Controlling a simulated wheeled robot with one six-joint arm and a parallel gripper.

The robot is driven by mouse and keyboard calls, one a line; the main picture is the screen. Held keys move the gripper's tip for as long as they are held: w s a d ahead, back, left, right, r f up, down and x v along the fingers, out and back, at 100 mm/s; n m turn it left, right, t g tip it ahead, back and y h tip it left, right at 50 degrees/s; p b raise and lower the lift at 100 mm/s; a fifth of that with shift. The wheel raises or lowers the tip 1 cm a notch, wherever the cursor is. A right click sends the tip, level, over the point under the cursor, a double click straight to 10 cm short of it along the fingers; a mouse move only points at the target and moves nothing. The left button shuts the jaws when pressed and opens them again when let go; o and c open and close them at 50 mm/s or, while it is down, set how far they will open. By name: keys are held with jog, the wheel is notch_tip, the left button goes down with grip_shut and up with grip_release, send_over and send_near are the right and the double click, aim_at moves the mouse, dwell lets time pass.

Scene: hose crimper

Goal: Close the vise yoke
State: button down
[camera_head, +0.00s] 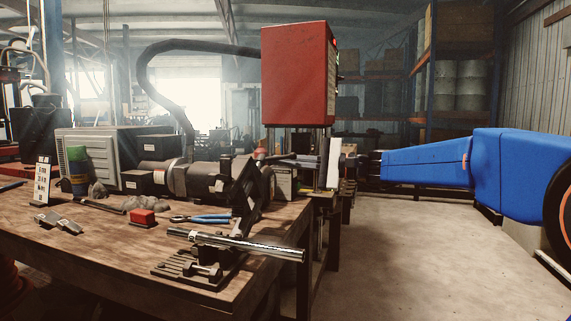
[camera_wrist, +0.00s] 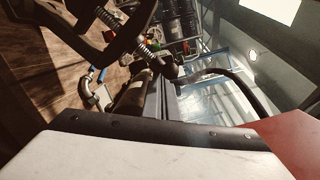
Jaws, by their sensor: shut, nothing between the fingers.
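The vise (camera_head: 196,268) stands at the front right of the workbench, with a chrome pipe (camera_head: 240,245) lying across it. A dark framed part that looks like its yoke (camera_head: 246,192) stands tilted up behind the pipe, swung open. My gripper (camera_head: 352,162) is at the end of the blue arm, right of the bench beside a white plate, well apart from the yoke. It is shut and empty; the plate and machine parts partly hide its tips. In the wrist view, dark parts with springs cross the upper left; the yoke cannot be made out surely there.
A red box (camera_head: 298,75) stands on posts behind the bench's right end, above the white plate (camera_head: 334,163). Blue-handled pliers (camera_head: 210,218), a small red block (camera_head: 143,219) and a motor (camera_head: 205,180) sit on the workbench (camera_head: 100,270).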

jog(key=s+a+r+n, duration=0.2)
jog(key=s+n, duration=0.2)
jog(key=s, duration=0.3)
jog(key=s+a+r+n, duration=0.2)
jog(key=s+a+n, duration=0.1)
jog(key=s, duration=0.4)
jog(key=s+a+r+n+h, duration=0.1)
jog(key=s+a+r+n, duration=0.1)
jog(key=s+n, duration=0.2)
jog(key=shift+s+a+r+n, duration=0.3)
jog(key=shift+s+a+n, duration=0.1)
jog(key=shift+s, duration=1.2)
jog(key=shift+d, duration=0.1)
